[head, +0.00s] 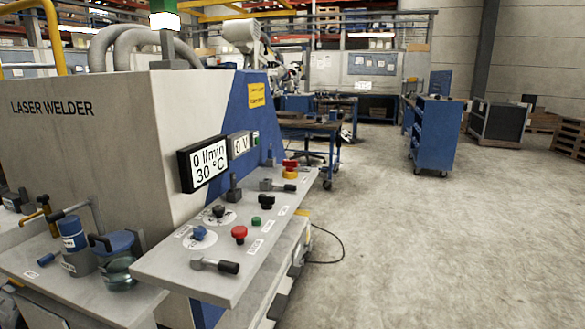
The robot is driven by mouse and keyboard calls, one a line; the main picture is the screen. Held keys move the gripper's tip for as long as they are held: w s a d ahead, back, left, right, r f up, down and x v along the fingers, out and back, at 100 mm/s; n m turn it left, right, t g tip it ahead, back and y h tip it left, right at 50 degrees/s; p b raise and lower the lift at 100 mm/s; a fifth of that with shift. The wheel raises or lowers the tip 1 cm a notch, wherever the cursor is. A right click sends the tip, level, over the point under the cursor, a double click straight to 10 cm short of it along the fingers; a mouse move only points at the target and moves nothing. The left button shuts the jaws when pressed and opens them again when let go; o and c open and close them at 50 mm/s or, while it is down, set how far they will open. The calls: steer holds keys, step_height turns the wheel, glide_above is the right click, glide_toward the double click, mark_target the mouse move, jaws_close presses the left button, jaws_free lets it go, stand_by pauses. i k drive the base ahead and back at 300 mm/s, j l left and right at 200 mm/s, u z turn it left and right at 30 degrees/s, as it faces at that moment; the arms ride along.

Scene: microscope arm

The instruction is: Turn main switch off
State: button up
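The laser welder (90,130) stands at the left with a sloping grey control panel (215,280) on its front. A red knob on a yellow base (290,168) sits at the panel's far end; it looks like a main switch, but its label is too small to read. Its exact turn position cannot be made out. The displays read "0 l/min 30 °C" (203,162) and "0 V" (240,145). My gripper is not in view.
The panel also carries a blue knob (199,233), a red button (239,233), a green button (256,221) and black-handled levers (228,267). Jars (118,268) stand at the lower left. A cable (335,250) lies on the floor. Open floor (430,250) fills the right, with a blue cabinet (436,135) beyond.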

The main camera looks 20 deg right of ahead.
mark_target(291, 166)
steer(key=i+l+z, duration=0.2)
steer(key=i, duration=0.75)
steer(key=j, duration=0.1)
